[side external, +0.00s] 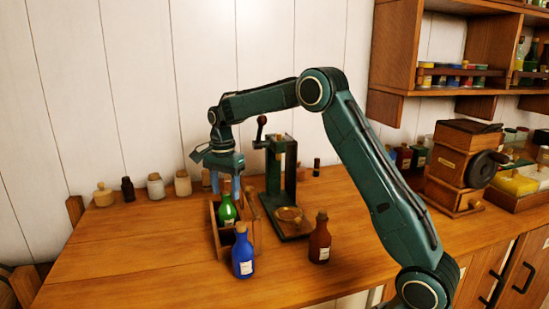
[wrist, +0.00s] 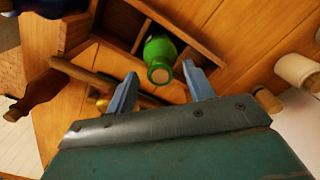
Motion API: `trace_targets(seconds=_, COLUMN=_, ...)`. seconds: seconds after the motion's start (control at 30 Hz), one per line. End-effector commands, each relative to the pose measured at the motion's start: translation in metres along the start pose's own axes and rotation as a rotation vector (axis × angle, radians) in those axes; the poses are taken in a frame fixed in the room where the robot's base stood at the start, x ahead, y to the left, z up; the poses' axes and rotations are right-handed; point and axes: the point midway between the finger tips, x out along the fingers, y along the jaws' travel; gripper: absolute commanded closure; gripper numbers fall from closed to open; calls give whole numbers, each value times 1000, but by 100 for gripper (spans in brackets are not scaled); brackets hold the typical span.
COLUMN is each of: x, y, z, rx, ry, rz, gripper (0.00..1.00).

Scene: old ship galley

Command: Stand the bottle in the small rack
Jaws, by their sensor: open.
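The small wooden rack (side external: 257,232) stands on the counter, with divided compartments showing in the wrist view (wrist: 125,22). A green corked bottle (side external: 227,212) stands roughly upright in it. My gripper (side external: 225,187) is open, pointing down just above and behind this bottle. In the wrist view the green bottle (wrist: 160,52) shows cork-first between the two spread blue fingers (wrist: 162,82); I see no finger clearly touching it. A blue corked bottle (side external: 243,258) stands in front of the rack. The lower part of the green bottle is hidden by the rack wall.
A brown bottle (side external: 320,240) stands to the right. Several small jars (side external: 155,188) line the wall. A wooden grinder (side external: 460,165) is at right. The counter's left front is clear.

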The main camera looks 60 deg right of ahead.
Motion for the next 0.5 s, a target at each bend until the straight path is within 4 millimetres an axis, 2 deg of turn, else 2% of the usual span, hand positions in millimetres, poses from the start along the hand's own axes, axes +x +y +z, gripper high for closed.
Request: trace_targets(seconds=0.5, x=-83, y=-1, z=0, rx=0, ry=1, rz=-5, gripper=47)
